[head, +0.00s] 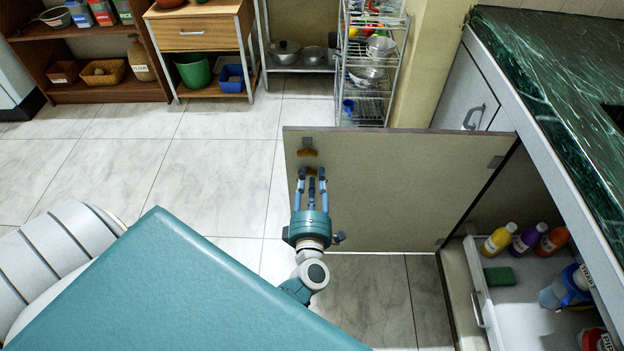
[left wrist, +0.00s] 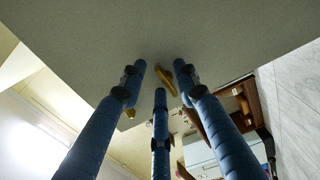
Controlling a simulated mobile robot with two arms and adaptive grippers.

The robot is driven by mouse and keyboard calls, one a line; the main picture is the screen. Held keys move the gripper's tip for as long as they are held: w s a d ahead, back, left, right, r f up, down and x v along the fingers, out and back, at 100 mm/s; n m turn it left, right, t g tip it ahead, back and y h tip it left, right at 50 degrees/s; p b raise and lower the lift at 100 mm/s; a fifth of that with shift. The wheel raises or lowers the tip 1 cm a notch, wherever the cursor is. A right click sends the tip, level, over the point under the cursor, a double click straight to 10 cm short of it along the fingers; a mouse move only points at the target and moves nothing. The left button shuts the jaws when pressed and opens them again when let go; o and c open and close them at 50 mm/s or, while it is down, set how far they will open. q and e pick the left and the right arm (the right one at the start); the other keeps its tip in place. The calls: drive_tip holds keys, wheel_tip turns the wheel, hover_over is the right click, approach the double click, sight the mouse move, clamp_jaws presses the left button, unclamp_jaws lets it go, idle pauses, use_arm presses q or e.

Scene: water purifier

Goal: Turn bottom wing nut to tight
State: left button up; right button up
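My left gripper (head: 312,175) is in front of the inner face of the open cabinet door, with its three blue fingers spread apart and nothing visibly held. In the left wrist view, the same fingers (left wrist: 160,80) point at the door panel. A small yellow-brown piece (left wrist: 168,80) shows between the fingertips, and another (left wrist: 130,112) shows by the left finger. In the head view, a brown piece (head: 307,147) sits near the door's free edge, just beyond the fingertips. I cannot tell whether any of these is a wing nut, or whether a finger touches one. My right gripper is not in view.
The cabinet door (head: 400,185) stands open across the middle. A pulled-out drawer (head: 520,310) at the lower right holds bottles, including a yellow one (head: 499,240), and a green sponge (head: 499,277). A green counter (head: 560,80) lies above it. Tiled floor (head: 200,180) is clear at left.

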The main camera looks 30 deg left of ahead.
use_arm(q)
drive_tip(key=v, duration=1.2)
